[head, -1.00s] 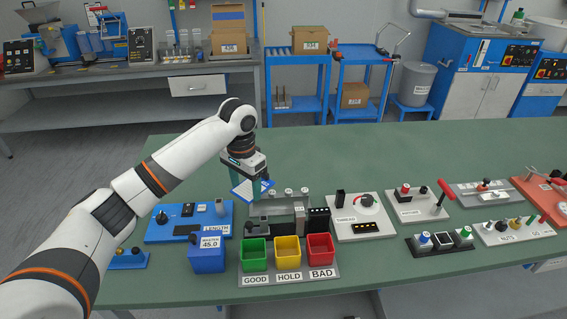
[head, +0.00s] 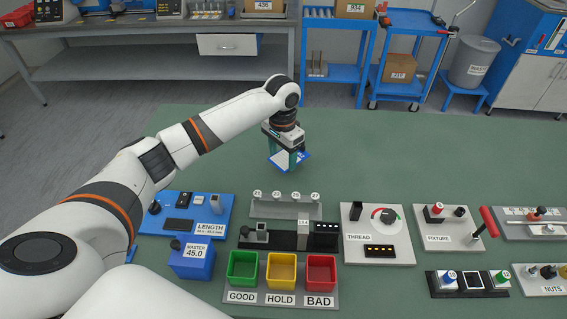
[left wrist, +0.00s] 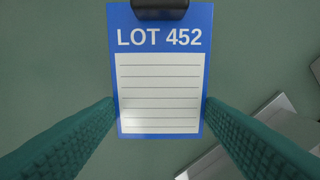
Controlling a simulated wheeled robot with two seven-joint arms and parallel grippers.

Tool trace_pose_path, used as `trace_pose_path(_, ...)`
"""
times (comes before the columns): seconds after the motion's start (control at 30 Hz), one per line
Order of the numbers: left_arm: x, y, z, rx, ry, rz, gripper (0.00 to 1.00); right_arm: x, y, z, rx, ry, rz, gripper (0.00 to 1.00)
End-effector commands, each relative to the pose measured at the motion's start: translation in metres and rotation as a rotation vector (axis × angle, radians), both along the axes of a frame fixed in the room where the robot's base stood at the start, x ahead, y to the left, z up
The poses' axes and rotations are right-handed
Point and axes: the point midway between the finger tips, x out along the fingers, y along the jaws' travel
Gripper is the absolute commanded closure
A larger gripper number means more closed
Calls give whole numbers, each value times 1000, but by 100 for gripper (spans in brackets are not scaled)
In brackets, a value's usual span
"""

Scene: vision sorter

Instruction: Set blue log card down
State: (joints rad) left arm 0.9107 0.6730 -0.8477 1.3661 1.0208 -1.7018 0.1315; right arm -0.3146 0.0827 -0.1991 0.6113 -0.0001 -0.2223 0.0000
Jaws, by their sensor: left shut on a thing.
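The blue log card (head: 277,161) is a small blue board with a white lined sheet and a dark clip. In the left wrist view the card (left wrist: 160,90) reads LOT 452 and lies between my two green fingers. My left gripper (head: 288,160) is shut on the card by its side edges, over the green table (head: 400,150) behind the row of fixtures. I cannot tell whether the card touches the table. My right gripper is not in view.
A rack with several numbered pegs (head: 285,209) stands just in front of the gripper. Nearer are the green GOOD bin (head: 243,283), yellow HOLD bin (head: 281,285) and red BAD bin (head: 321,287). A THREAD gauge (head: 352,247) is to the right. The table's far part is clear.

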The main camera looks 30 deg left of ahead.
Motion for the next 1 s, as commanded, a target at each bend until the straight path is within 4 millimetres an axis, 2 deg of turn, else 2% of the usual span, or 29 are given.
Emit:
trace_pose_path(0.1,-1,0,-23,3,4,-1,59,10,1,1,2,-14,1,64)
trace_pose_path(0.23,-1,0,-37,2,2,0,59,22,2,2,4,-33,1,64)
trace_pose_path(0.8,-1,0,-48,0,2,0,59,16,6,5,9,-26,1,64)
trace_pose_path(0.83,-1,0,-48,0,1,0,33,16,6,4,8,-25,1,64)
trace_pose_path(0.93,-1,-1,-49,0,3,-1,16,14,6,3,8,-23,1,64)
trace_pose_path(1.0,-2,-1,-49,0,5,-2,16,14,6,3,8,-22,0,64)
